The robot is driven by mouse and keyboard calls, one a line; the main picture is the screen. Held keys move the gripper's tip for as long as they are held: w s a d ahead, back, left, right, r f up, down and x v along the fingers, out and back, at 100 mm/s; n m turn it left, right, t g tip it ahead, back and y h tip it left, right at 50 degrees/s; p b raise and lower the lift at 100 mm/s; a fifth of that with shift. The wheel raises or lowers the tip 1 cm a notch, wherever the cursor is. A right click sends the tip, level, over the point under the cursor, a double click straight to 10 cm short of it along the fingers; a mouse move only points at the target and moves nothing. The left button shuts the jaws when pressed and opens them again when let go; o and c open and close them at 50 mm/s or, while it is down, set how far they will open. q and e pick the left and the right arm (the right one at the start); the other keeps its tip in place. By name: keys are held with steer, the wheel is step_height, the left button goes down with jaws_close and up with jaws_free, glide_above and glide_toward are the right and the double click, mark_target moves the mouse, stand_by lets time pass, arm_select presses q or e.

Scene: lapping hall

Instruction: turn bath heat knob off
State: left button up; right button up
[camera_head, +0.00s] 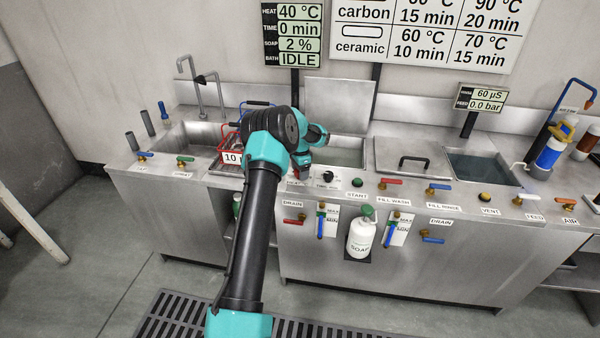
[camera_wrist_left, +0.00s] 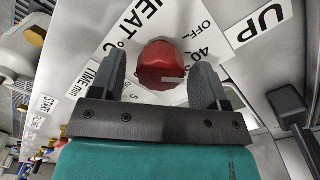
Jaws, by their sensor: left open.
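The red heat knob (camera_wrist_left: 158,65) sits on a white dial plate in the left wrist view, with HEAT, OFF and 40 printed around it. A pale line on the knob points to the right of that picture, not at OFF. My left gripper (camera_wrist_left: 157,72) is open, with one finger on each side of the knob; I cannot tell whether either touches it. In the head view the left gripper (camera_head: 301,168) is low over the panel's front edge and largely hides the knob. The display (camera_head: 294,36) reads heat 40 °C, time 0 min, bath IDLE. My right gripper is out of view.
A black time knob (camera_head: 329,178) and a green start button (camera_head: 357,182) lie right of the gripper. A red wire basket (camera_head: 229,143) stands left. Several valves and a white soap bottle (camera_head: 361,238) line the front. A dark handle (camera_wrist_left: 290,105) shows near the gripper.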

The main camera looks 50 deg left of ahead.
arm_select(q)
steer(key=shift+f, duration=0.35)
steer(key=shift+c, duration=0.3)
steer(key=c, duration=0.9)
steer(key=shift+n, duration=0.4)
steer(key=n, duration=0.3)
steer(key=shift+a, duration=0.1)
steer(key=shift+n, duration=2.1)
steer(key=shift+o, duration=0.2)
